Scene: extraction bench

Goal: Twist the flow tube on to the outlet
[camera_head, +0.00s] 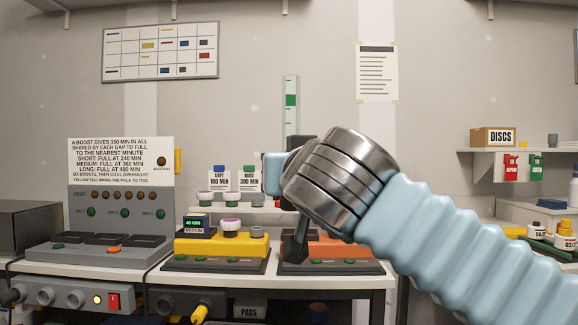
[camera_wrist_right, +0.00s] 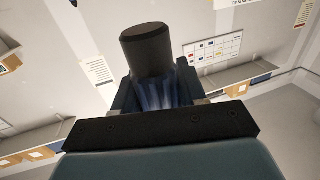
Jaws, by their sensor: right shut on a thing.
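My right gripper (camera_head: 276,172) is mostly hidden behind my metal wrist in the head view, above the orange unit (camera_head: 345,247). In the right wrist view the gripper (camera_wrist_right: 160,88) is shut on a clear, bluish tubular thing with a wide dark end (camera_wrist_right: 146,50), which looks like the flow tube. The outlet cannot be made out. My left gripper is not in view.
A yellow unit (camera_head: 222,246) with jars stands left of the orange one. Further left is a grey heating unit (camera_head: 100,250) with a sign (camera_head: 120,162). A small shelf with coloured cards (camera_head: 233,180) stands behind. A wall shelf with a DISCS box (camera_head: 493,137) is at right.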

